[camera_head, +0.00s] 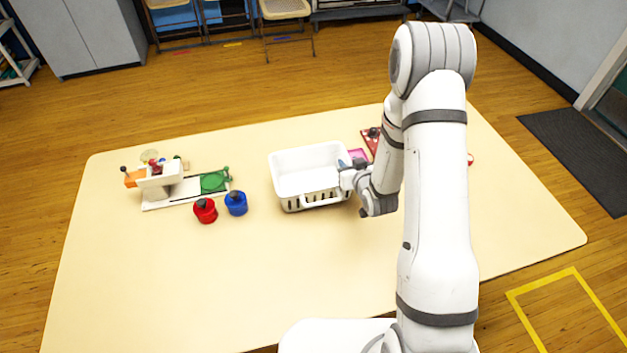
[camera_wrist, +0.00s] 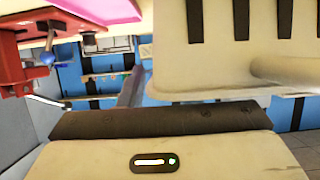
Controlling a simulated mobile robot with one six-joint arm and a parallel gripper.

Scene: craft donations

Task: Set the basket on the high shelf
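The white slotted basket (camera_head: 309,178) stands upright near the middle of the cream table, with a bar handle on its near side. It looks empty. My gripper (camera_head: 348,168) is at the basket's right wall, close to or touching the rim; I cannot tell whether its fingers close on it. In the wrist view the basket's slotted wall (camera_wrist: 212,48) fills the upper right, close to the gripper body, and the handle is at the right edge. The fingertips do not show clearly. I cannot make out a high shelf for certain.
On the table (camera_head: 220,290), a white stand with green and orange parts (camera_head: 160,183), a red jar (camera_head: 205,211) and a blue jar (camera_head: 236,204) are left of the basket. A red item (camera_head: 370,140) and a pink item (camera_head: 358,154) lie behind my gripper. The table's front is clear.

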